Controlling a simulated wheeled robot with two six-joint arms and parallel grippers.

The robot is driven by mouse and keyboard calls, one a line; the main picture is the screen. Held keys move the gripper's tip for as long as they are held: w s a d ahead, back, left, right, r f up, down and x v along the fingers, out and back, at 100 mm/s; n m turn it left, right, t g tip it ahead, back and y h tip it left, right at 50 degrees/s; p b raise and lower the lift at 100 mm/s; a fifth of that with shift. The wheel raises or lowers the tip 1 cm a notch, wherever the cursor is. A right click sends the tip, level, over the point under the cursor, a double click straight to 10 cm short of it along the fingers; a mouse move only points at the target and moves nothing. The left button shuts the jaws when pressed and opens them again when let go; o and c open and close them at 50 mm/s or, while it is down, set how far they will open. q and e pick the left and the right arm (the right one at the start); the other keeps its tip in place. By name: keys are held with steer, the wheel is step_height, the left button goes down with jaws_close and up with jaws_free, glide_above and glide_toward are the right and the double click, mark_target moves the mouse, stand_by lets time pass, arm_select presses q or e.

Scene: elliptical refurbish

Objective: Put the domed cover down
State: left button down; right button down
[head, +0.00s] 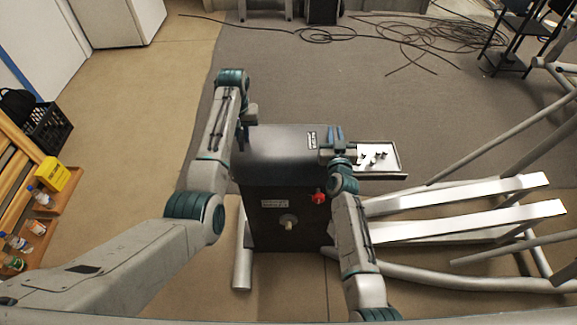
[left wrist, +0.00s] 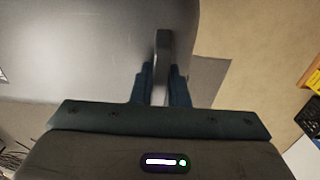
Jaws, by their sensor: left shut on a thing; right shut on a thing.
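The domed cover (head: 280,145) is a dark grey rounded shell at the top of the black machine body (head: 270,220). My left gripper (head: 247,118) is at its left side and my right gripper (head: 334,142) at its right side. In the left wrist view, the left fingers (left wrist: 160,85) are shut on a narrow grey tab at the edge of the cover (left wrist: 90,40). The right gripper is shut at the cover's right edge, its grip partly hidden by the wrist. I cannot tell whether the cover touches the body or hangs just above it.
A tray (head: 398,160) with small parts lies right of the body. A red knob (head: 319,197) sticks out of the body's front. Pale machine rails (head: 460,195) fill the right side. A wooden shelf with bottles (head: 42,197) stands at the left. Cables (head: 400,30) lie behind.

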arm_select(q)
steer(key=shift+f+b, duration=0.45)
steer(key=shift+f, duration=0.2)
arm_select(e)
steer(key=shift+f, duration=0.6)
arm_select(q)
steer(key=c, duration=1.4)
jaws_free()
arm_select(e)
steer(key=c, duration=1.4)
jaws_free()
arm_select(q)
steer(key=shift+r, duration=0.1)
steer(key=shift+r, duration=0.15)
step_height(320, 180, up, 12)
arm_select(e)
steer(key=s, duration=1.2)
arm_select(q)
steer(key=shift+f, duration=0.25)
arm_select(e)
steer(key=shift+d, duration=0.1)
